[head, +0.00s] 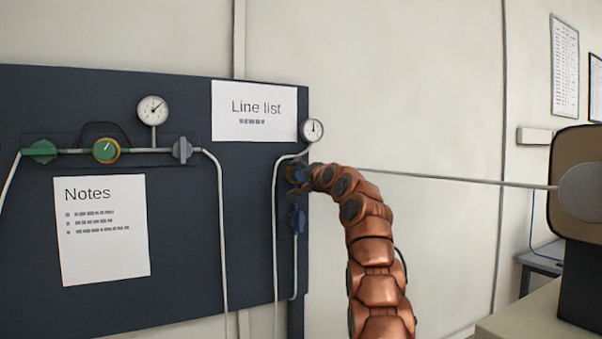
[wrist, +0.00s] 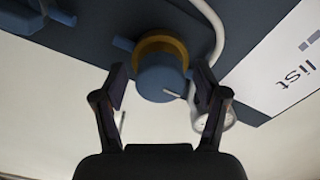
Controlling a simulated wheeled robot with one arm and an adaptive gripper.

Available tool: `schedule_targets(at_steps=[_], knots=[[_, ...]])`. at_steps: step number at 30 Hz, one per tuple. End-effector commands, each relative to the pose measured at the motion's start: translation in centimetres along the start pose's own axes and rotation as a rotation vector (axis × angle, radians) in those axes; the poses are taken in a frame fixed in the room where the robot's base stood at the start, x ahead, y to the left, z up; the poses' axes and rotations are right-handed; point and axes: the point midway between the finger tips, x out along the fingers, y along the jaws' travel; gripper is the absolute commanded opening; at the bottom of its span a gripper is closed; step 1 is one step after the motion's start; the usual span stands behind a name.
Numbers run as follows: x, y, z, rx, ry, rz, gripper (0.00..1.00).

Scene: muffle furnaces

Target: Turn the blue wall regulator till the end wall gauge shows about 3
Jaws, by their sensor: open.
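The blue wall regulator (wrist: 160,78) has a round blue knob with a yellow ring behind it and a small white pointer mark. In the head view the regulator (head: 293,173) is mostly hidden by the end of my arm. My gripper (wrist: 160,84) is open, with one finger on each side of the knob; I cannot tell whether they touch it. The end wall gauge (head: 313,130) is a small white dial above the regulator, its needle pointing about straight up; its numbers are too small to read. In the wrist view the gauge (wrist: 229,117) is partly behind the right finger.
A second line on the dark board (head: 185,250) carries a green regulator (head: 106,150), its own gauge (head: 152,110) and a grey fitting. A blue valve (head: 297,219) sits just below my gripper. White pipes run close by. A bench stands at lower right.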

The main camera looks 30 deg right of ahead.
Motion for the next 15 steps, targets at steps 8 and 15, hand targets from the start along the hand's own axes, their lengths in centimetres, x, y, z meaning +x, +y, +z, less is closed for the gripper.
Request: schedule_targets(at_steps=[8, 15], knots=[[-0.02, -0.01, 0.02, -0.001, 0.0, 0.0, 0.63], [-0.03, -0.02, 0.02, -0.001, 0.0, 0.0, 0.38]])
